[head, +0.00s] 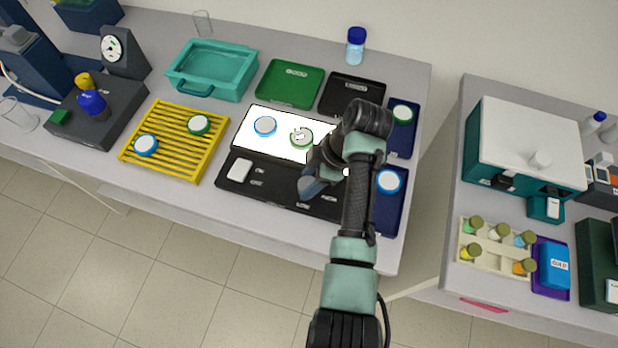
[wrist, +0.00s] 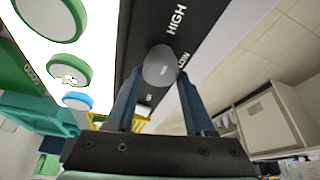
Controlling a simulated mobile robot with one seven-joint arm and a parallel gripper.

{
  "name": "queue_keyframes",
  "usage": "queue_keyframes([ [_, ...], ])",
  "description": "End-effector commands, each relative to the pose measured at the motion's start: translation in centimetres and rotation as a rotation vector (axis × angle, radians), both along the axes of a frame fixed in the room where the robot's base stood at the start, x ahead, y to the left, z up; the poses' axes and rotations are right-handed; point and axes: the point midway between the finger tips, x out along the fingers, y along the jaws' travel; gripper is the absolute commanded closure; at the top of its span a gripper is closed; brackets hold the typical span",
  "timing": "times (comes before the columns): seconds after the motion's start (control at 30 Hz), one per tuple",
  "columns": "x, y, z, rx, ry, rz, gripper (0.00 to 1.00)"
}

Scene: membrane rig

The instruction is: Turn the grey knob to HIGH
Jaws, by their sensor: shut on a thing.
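The grey knob (wrist: 159,66) is round and sits on a black control panel, between my fingers in the wrist view. The word HIGH is printed on the panel (wrist: 200,18) beyond the knob. My gripper (wrist: 158,75) is shut on the knob, one blue-grey finger at each side. A small pale mark shows on the knob's face, but its setting cannot be told. In the head view my gripper (head: 310,187) is over the panel's front strip and hides the knob.
A lit white plate (head: 250,142) with round lidded dishes lies just behind the panel strip. A white block (head: 240,169) sits at its left end. A yellow rack (head: 173,158) stands to the left, a dark blue tray (head: 386,217) with a dish to the right.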

Motion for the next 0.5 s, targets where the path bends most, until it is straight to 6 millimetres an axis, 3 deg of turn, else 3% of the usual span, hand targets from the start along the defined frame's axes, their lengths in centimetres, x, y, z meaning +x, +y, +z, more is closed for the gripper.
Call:
queue_keyframes([
  [0.13, 0.05, 0.04, 0.07, 0.0, -0.002, 0.003, 1.0],
  [0.17, 0.05, 0.05, 0.08, 0.0, -0.002, 0.003, 0.45],
  [0.3, 0.03, 0.04, 0.06, 0.0, -0.002, 0.002, 0.19],
  [0.5, 0.01, 0.03, 0.02, 0.0, -0.001, 0.001, 0.17],
])
